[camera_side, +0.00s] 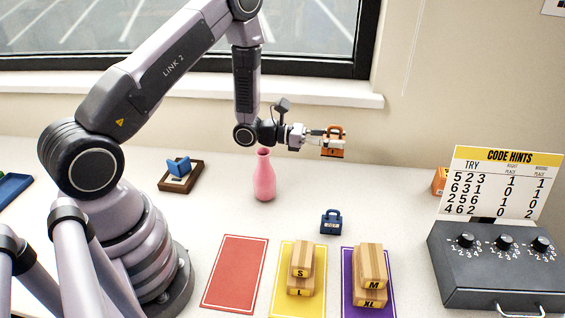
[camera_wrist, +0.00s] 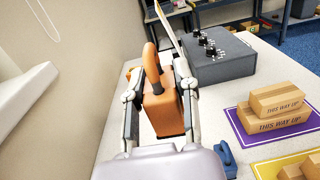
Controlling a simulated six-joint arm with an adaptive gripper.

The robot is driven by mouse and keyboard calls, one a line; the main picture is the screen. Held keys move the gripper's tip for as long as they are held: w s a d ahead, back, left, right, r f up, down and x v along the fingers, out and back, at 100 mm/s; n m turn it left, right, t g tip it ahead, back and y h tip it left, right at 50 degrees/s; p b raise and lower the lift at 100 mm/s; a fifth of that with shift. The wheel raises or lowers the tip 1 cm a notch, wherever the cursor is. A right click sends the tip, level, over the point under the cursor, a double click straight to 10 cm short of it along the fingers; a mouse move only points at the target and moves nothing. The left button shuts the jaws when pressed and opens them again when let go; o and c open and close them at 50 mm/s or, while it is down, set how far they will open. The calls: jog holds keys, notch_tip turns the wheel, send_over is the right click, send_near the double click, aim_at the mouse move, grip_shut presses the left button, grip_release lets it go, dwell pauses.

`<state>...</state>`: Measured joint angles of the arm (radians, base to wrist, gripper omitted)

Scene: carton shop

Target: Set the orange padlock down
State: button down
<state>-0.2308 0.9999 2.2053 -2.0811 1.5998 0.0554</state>
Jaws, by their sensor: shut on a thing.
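The orange padlock (camera_side: 333,147) is held in the air above the back of the white table in the side view. My gripper (camera_side: 322,138) is shut on it. In the wrist view the orange padlock (camera_wrist: 163,105) sits between the two fingers of my gripper (camera_wrist: 158,95), with its shackle pointing up. A blue padlock (camera_side: 331,222) stands on the table below and in front of it; it also shows in part in the wrist view (camera_wrist: 226,158).
A pink vase (camera_side: 264,178) stands close below my arm. Red (camera_side: 235,272), yellow (camera_side: 281,305) and purple (camera_side: 348,308) mats lie in front, the last two bearing stacked cartons. A grey dial box (camera_side: 490,265) with a hint board (camera_side: 500,182) is at right. Table space is clear around the blue padlock.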

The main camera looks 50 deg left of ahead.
jog(key=s+d+f, duration=0.3)
jog(key=d+f, duration=0.2)
jog(key=shift+t+y, duration=0.3)
jog(key=shift+t, duration=0.1)
jog(key=w+d+f, duration=0.1)
jog(key=w+f, duration=0.2)
jog(key=w, duration=0.1)
jog(key=w+d+f, duration=0.1)
jog(key=w+f, duration=0.2)
jog(key=w, duration=0.2)
jog(key=w+d+f, duration=0.1)
jog(key=w+f, duration=0.2)
jog(key=w, duration=0.1)
jog(key=shift+w+d+f, duration=0.15)
jog(key=shift+f, duration=0.15)
jog(key=shift+w+f, duration=0.15)
jog(key=shift+f, duration=0.8)
jog(key=shift+w+f, duration=0.1)
jog(key=shift+f, duration=0.8)
jog(key=shift+f, duration=0.1)
jog(key=c, duration=0.8)
grip_release()
jog(key=shift+f, duration=0.1)
jog(key=shift+c, duration=0.2)
